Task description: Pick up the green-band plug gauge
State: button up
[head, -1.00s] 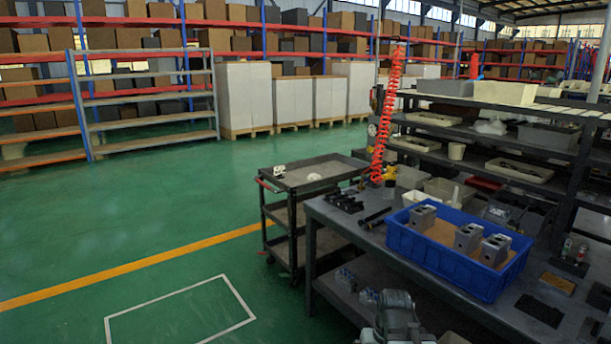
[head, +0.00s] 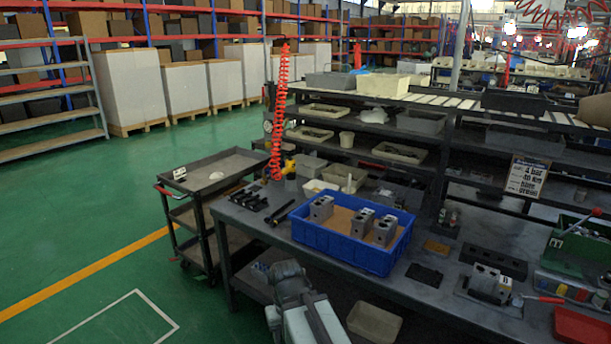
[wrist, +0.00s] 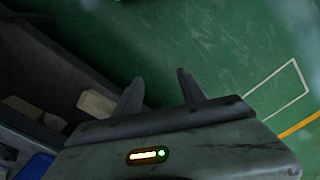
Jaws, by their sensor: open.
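I cannot make out a green-band plug gauge in either view. Several dark tools (head: 250,201) lie in a row on the left end of the workbench (head: 440,292), with a longer dark tool (head: 283,212) beside them; no band colours are readable at this size. In the wrist view my gripper (wrist: 159,76) is open and empty, its two fingers apart above the green floor. In the head view my arm shows at the lower middle, in front of the bench.
A blue crate (head: 345,252) with several grey valve blocks stands on the bench. A metal block (head: 485,280) sits in a fixture to the right, near a green box (head: 577,250). A black cart (head: 205,190) stands left of the bench. Green floor is free at the left.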

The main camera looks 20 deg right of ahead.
aim_at(443, 211)
jog(key=z, duration=0.1)
jog(key=k, duration=0.65)
jog(key=z, duration=0.35)
jog(key=i, duration=0.55)
jog(key=z, duration=0.4)
jog(key=i, duration=0.75)
jog(key=u, duration=0.25)
